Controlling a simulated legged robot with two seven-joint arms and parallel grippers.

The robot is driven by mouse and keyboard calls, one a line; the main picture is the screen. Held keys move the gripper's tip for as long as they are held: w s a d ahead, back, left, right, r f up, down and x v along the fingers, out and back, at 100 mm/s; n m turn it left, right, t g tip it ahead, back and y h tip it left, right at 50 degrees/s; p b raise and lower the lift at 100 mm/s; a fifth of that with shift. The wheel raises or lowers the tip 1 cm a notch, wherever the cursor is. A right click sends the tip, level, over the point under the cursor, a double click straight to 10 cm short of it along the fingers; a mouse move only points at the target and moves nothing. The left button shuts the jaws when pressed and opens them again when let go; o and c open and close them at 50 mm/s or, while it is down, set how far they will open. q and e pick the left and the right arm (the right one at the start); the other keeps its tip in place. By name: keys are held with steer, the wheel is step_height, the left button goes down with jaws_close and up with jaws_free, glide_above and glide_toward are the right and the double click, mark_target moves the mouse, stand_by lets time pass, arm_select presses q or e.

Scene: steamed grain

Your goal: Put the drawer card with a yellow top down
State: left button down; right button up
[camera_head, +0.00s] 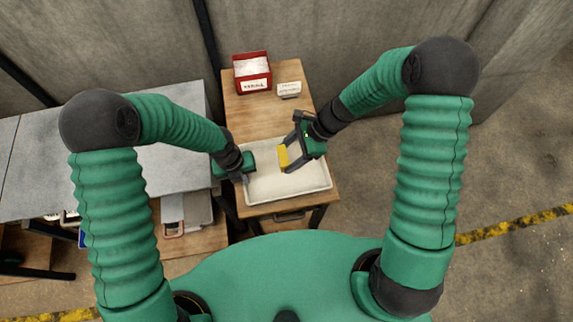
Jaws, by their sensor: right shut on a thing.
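The drawer card with a yellow top (283,158) is held between the fingers of my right gripper (288,156), over the white tray. I cannot tell whether the card touches the tray. My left gripper (243,178) is at the left edge of the tray, left of the card. Its fingers are small and dark here, and their opening is not clear. The white tray (290,189) lies on the near part of a small wooden table and its inside looks pale and bare.
A red box with white contents (252,84) and a small white label stand (289,89) stand at the table's (253,118) far end. A grey table (178,162) is on the left. The table's middle is clear. A concrete wall is behind.

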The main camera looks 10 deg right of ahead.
arm_select(q)
steer(key=shift+d, duration=0.2)
arm_select(e)
steer(key=f, duration=0.6)
steer(key=shift+w+d+f, duration=0.1)
steer(key=shift+d, duration=0.1)
steer(key=o, duration=1.6)
steer(key=shift+c, duration=0.2)
